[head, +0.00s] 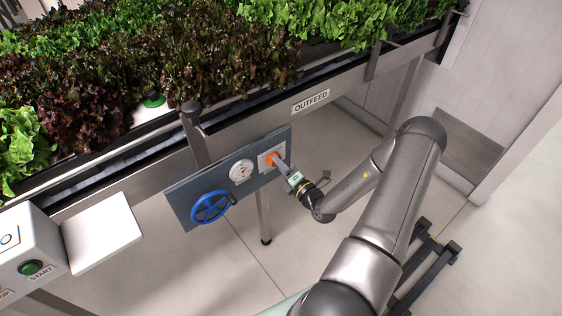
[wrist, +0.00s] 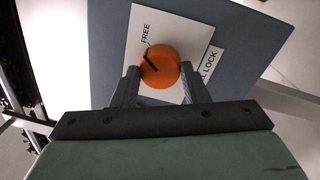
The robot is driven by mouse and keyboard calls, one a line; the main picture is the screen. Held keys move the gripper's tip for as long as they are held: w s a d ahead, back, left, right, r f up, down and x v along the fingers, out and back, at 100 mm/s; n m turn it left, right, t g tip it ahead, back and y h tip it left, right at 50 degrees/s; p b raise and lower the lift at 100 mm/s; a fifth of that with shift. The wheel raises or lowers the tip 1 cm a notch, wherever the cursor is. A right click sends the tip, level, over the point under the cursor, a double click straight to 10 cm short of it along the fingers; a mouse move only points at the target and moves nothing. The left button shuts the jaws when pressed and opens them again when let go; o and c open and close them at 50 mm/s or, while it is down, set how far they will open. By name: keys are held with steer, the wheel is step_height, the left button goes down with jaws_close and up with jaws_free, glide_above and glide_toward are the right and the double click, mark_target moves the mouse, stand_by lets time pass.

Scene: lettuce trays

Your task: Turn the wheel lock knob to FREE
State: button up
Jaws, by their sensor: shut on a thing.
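The orange wheel lock knob (head: 272,159) sits on a white label plate (wrist: 180,28) at the right end of the blue-grey panel (head: 184,195). In the wrist view, the round knob (wrist: 160,65) carries a black pointer line slanting to the upper left. The word FREE (wrist: 146,33) is printed above and left of the knob, and a word ending in LOCK is partly visible at right. My gripper (head: 279,162) is at the panel, its two fingers on either side of the knob, shut on it. The fingers hide part of the plate.
A round gauge (head: 241,171) and a blue handwheel (head: 210,207) are left of the knob. The panel hangs below the OUTFEED (head: 310,101) rail, under lettuce trays. A control box (head: 28,246) with a green START button stands at lower left.

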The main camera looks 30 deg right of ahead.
steer(key=shift+m+p, duration=0.35)
steer(key=shift+m, duration=0.65)
steer(key=o, duration=1)
steer(key=b+v, duration=0.1)
steer(key=v, duration=1.6)
steer(key=shift+s+f, duration=0.15)
steer(key=shift+s, duration=0.1)
